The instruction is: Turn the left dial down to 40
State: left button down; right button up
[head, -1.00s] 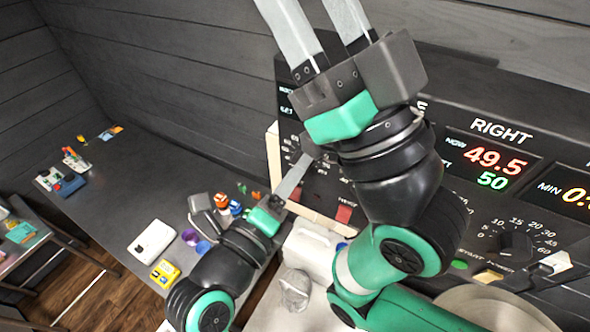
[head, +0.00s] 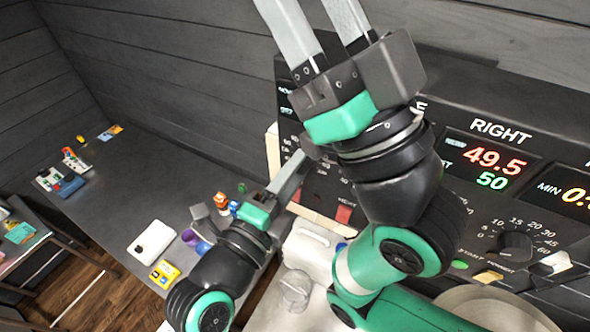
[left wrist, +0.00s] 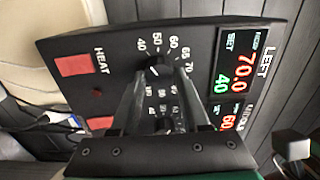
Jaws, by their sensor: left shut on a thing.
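In the left wrist view the left dial (left wrist: 157,66) is a dark knob on the black LEFT panel, ringed by a scale with 40, 50, 60 and 70. My left gripper (left wrist: 152,78) has its fingertips closed on the knob's sides. The LEFT display (left wrist: 228,75) reads 70.0 in red for NOW and 40 in green for SET.
A red HEAT switch (left wrist: 74,65) is beside the dial. The MIDDLE dial (left wrist: 164,125) sits behind my fingers. The right dial (head: 515,245) is farther right.

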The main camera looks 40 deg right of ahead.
pick_arm(q)
jog(key=shift+c, duration=2)
grip_release()
jog(key=b+v, duration=0.1)
jog(key=v, duration=1)
jog(key=shift+a+b, duration=0.25)
jog(key=shift+b, duration=0.05)
jog(key=shift+s, duration=0.15)
